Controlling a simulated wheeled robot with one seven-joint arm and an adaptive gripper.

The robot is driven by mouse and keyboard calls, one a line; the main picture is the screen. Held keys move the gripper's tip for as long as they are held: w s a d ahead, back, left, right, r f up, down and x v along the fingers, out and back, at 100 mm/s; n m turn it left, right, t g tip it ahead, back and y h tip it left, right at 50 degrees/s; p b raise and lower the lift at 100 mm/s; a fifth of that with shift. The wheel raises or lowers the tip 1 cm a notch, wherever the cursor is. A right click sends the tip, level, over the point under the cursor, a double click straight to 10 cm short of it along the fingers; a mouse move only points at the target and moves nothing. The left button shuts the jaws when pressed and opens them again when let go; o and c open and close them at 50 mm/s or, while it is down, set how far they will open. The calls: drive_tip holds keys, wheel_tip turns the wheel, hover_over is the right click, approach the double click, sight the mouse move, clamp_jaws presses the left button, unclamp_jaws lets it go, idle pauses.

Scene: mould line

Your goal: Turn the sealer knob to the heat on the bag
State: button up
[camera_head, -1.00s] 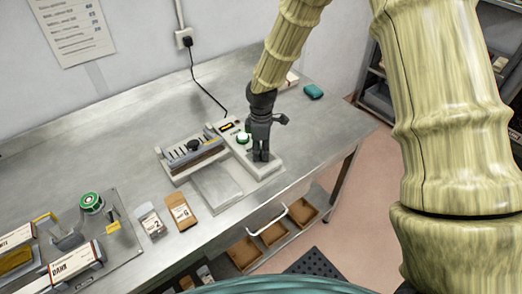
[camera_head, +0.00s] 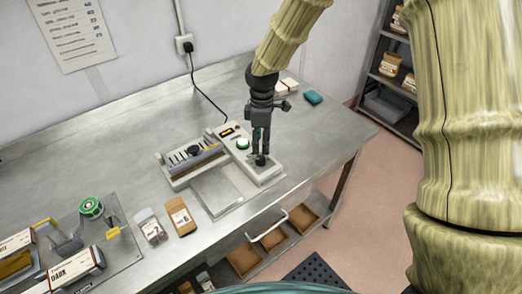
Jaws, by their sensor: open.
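The bag sealer (camera_head: 180,175) stands on the steel table, its bar at the left and its control panel at the right. The panel carries a small lit display (camera_head: 227,132) and a green button (camera_head: 243,144). A dark knob (camera_head: 260,160) sits near the front of the panel. My gripper (camera_head: 260,152) points down at the knob with its fingers open, around or just above it; I cannot tell whether they touch it. The knob's pointer and scale are hidden or too small to read.
A tray (camera_head: 128,243) with labelled boxes and a green-topped roll (camera_head: 91,208) lies at the left. A black cord runs from the wall socket (camera_head: 184,44). The table right of the sealer is clear.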

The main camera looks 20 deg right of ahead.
drive_tip(key=shift+w+r, duration=0.15)
drive_tip(key=shift+r, duration=2.4)
